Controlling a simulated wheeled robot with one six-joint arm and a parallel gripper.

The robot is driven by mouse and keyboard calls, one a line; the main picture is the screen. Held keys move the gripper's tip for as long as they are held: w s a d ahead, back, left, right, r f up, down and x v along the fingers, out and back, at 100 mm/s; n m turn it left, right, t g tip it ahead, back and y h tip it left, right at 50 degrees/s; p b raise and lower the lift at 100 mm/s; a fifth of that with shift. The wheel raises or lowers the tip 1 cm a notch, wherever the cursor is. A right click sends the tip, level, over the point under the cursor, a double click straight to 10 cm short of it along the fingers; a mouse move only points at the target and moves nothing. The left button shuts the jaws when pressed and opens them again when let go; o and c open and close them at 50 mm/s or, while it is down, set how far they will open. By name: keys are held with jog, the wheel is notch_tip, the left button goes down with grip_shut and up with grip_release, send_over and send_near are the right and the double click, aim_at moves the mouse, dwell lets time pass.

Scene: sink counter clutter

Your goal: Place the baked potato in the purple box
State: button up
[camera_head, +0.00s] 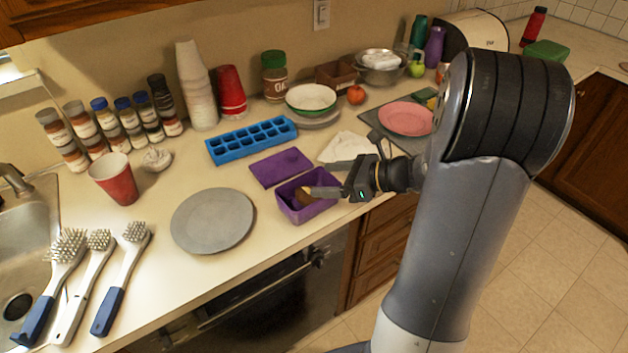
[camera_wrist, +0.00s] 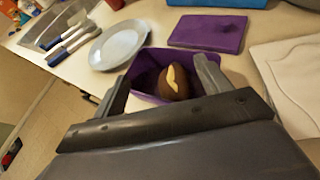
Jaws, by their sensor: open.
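The purple box (camera_head: 291,211) stands open near the front edge of the counter, right of the grey plate. It also shows in the wrist view (camera_wrist: 147,62). The baked potato (camera_wrist: 174,84) is brown with a pale yellow split on top, and it lies inside the box at its right side. In the head view the potato (camera_head: 306,196) is partly hidden by my gripper. My gripper (camera_head: 322,190) is at the box's right side. In the wrist view my gripper (camera_wrist: 162,80) is open, with its fingers apart at the box and the potato between them, nearer the right finger.
A purple lid (camera_head: 281,167) lies flat behind the box, with a blue ice tray (camera_head: 252,140) beyond it. A grey plate (camera_head: 212,220) lies to the left. A white cloth (camera_head: 344,148) and a pink plate (camera_head: 406,118) are behind my gripper.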

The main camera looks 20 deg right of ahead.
jog(key=v, duration=0.7)
